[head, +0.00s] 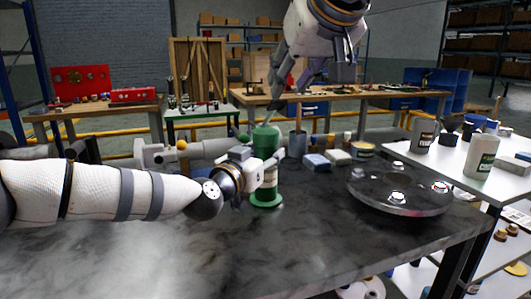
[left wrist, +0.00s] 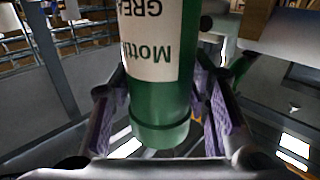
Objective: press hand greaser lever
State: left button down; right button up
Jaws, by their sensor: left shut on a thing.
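The hand greaser is a green cylinder (head: 266,143) on a round green foot, upright on the dark marbled table in the head view. My left gripper (head: 264,176) is shut around its lower body. In the left wrist view the green body (left wrist: 160,112), with a white label, sits between the purple pads of my left gripper (left wrist: 165,115). A small green knob (head: 243,138) shows left of the greaser's top; whether it ends the lever is unclear. My right gripper (head: 293,82) hangs above the greaser, pointing down. Contact with the greaser and its finger opening are unclear.
A round metal flange (head: 398,190) with bolts lies to the right on the table. A grey cup (head: 297,144), blue-and-white blocks (head: 317,162) and a small jar (head: 362,151) stand behind. A white side table (head: 470,187) holds bottles and mugs. The table's front is clear.

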jog(key=shift+w+d+f, duration=0.1)
jog(key=shift+d+f, duration=0.05)
jog(key=shift+d, duration=0.2)
jog(key=c, duration=0.4)
jog(key=d+t, duration=0.1)
jog(key=d+m+t+h, duration=0.1)
jog(key=d, duration=0.1)
jog(key=w+d+t+h, duration=0.1)
jog(key=t, duration=0.1)
jog(key=shift+d+f, duration=0.15)
jog(key=shift+f, duration=0.2)
grip_shut()
jog(key=s+a+r+n+t+y, duration=0.1)
jog(key=s+a+r+t+y, duration=0.1)
jog(key=s+a+t+y, duration=0.1)
jog(key=shift+s+t+y, duration=0.5)
jog(key=shift+s+y, duration=0.3)
jog(key=shift+s, duration=0.1)
